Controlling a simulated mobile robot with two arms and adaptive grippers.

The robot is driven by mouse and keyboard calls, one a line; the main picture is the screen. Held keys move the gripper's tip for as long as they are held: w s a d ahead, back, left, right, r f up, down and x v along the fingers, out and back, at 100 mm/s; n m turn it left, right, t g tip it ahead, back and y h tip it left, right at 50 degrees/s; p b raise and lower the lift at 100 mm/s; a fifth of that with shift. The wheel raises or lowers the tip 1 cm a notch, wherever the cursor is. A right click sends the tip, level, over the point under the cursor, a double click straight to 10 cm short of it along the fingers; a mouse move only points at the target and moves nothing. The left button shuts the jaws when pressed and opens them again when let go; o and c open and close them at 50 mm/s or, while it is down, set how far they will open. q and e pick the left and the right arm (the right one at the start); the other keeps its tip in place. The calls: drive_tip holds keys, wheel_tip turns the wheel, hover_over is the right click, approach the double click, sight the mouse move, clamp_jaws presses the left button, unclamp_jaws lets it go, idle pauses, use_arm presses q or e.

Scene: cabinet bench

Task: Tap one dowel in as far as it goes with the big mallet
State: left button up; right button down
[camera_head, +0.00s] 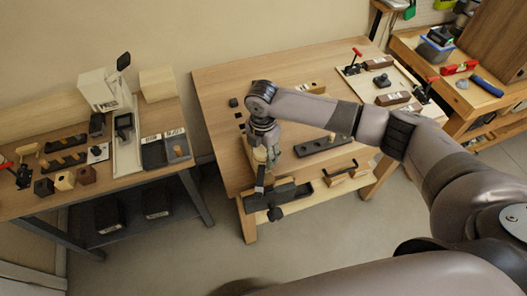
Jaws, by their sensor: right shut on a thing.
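My right gripper (264,140) points down over the front left of the middle bench (225,85). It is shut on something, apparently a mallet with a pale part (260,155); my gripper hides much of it. A dark vise-like fixture (290,192) is at the bench's front edge, just below the gripper. Whether the held thing touches it, I cannot tell. I cannot make out a dowel there. A small pale peg (178,151) stands in a dark tray on the left bench. My left gripper is not in view.
A dark rail with holes (323,147) and a pale wooden block (310,87) lie on the middle bench. A wooden piece with a dark handle (347,174) is at its front. Clamps and brown blocks (398,97) are at the back right. The left bench is crowded.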

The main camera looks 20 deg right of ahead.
drive_tip(key=shift+r+p, duration=1)
